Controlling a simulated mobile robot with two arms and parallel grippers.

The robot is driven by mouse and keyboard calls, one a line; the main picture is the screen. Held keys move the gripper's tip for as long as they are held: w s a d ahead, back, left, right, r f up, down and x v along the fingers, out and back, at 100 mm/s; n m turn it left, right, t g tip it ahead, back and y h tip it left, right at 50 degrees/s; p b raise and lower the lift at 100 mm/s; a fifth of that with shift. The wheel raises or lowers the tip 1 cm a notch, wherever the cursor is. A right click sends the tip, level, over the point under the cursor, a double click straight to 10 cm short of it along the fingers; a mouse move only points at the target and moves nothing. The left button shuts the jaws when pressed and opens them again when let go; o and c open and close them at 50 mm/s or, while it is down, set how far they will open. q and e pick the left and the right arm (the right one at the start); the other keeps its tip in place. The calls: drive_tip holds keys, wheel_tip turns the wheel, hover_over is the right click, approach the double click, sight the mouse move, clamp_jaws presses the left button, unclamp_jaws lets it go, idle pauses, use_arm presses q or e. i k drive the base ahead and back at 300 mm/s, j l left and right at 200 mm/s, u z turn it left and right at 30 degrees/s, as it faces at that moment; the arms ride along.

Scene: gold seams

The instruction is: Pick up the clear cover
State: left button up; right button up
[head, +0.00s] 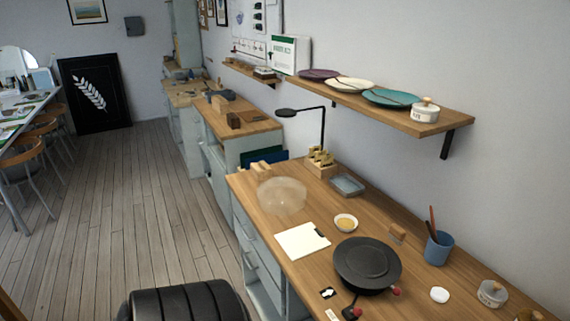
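The clear cover (282,196) is a see-through, rounded, faintly tan shape. It sits on the wooden workbench (300,267), near its far left part. Nothing is seen touching it from above. Neither of my grippers can be made out in the head view.
A white sheet (302,241), a small bowl (346,223), a grey tray (347,185) and a black round turntable (367,264) lie near the cover. A black lamp (322,130) stands behind it. A wall shelf (440,121) with plates overhangs the bench's back.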

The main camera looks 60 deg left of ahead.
sight(280, 195)
drive_tip(key=j+u, duration=0.1)
drive_tip(key=u, duration=1.85)
drive_tip(key=l+z, duration=0.1)
drive_tip(key=z, duration=0.4)
drive_tip(key=l+z, duration=0.1)
drive_tip(key=z, duration=0.35)
drive_tip(key=l+z, duration=0.1)
drive_tip(key=z, duration=0.4)
drive_tip(key=u, duration=1.65)
drive_tip(key=i+j+z, duration=0.1)
drive_tip(key=i+j, duration=0.4)
drive_tip(key=j, duration=0.2)
drive_tip(key=l+z, duration=0.05)
